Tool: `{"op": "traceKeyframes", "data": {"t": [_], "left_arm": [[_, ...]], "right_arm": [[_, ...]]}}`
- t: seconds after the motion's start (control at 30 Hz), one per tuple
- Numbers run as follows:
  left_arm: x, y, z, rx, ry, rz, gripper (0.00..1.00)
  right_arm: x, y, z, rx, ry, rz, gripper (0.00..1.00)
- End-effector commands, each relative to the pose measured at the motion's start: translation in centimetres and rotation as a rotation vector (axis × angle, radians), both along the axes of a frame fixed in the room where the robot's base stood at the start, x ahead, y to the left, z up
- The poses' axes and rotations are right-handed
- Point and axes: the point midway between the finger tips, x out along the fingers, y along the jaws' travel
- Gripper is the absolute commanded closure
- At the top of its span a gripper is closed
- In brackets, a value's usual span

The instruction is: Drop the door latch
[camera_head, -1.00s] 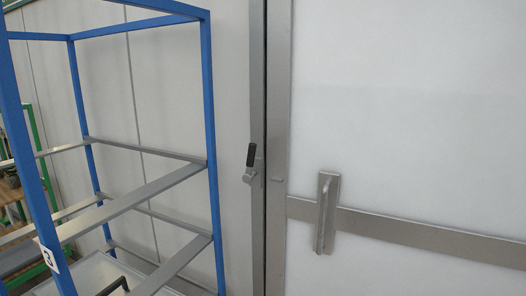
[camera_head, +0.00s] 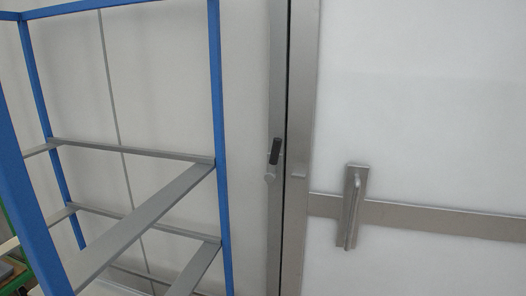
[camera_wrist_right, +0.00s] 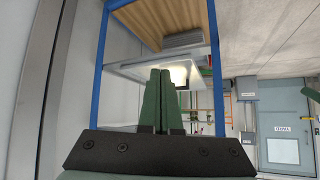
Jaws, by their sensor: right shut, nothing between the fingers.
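The door latch (camera_head: 273,156) is a small lever with a black grip on the grey door post. Its grip points up, leaning slightly right. A small grey catch (camera_head: 298,172) sits on the door's edge frame to its right, and the lever does not lie across it. The pale door (camera_head: 420,120) appears closed against the post, with a dark narrow gap between them. My right gripper (camera_wrist_right: 158,73) shows in the right wrist view, its green fingers together and empty, away from the latch. The latch cannot be made out in that view. My left gripper is not in view.
A blue-framed rack (camera_head: 219,120) with grey shelf bars stands left of the latch, close to the post. A grey handle (camera_head: 350,208) is on the door's cross bar. The right wrist view shows a distant blue-grey door (camera_wrist_right: 285,122). The space before the door looks clear.

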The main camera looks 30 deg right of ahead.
Motion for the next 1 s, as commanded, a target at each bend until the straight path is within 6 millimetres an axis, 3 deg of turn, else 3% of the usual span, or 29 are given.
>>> {"op": "traceKeyframes", "data": {"t": [0.47,0.57,0.63,0.77,0.9,1.0], "left_arm": [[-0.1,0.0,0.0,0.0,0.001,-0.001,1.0],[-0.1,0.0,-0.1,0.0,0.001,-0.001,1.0],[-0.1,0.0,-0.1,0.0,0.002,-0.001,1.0],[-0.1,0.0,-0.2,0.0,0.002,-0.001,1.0],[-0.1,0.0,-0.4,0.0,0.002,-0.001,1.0],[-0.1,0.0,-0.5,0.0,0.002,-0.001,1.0]], "right_arm": [[0.2,-0.1,0.1,-0.005,-0.002,0.0,1.0],[2.2,-0.5,1.1,-0.045,-0.038,0.027,1.0],[4.9,-1.2,2.7,-0.112,-0.089,0.066,1.0],[12.3,-3.4,8.3,-0.322,-0.23,0.158,1.0],[19.9,-6.5,17.6,-0.624,-0.386,0.221,1.0],[23.7,-8.9,25.2,-0.846,-0.477,0.222,1.0]]}}
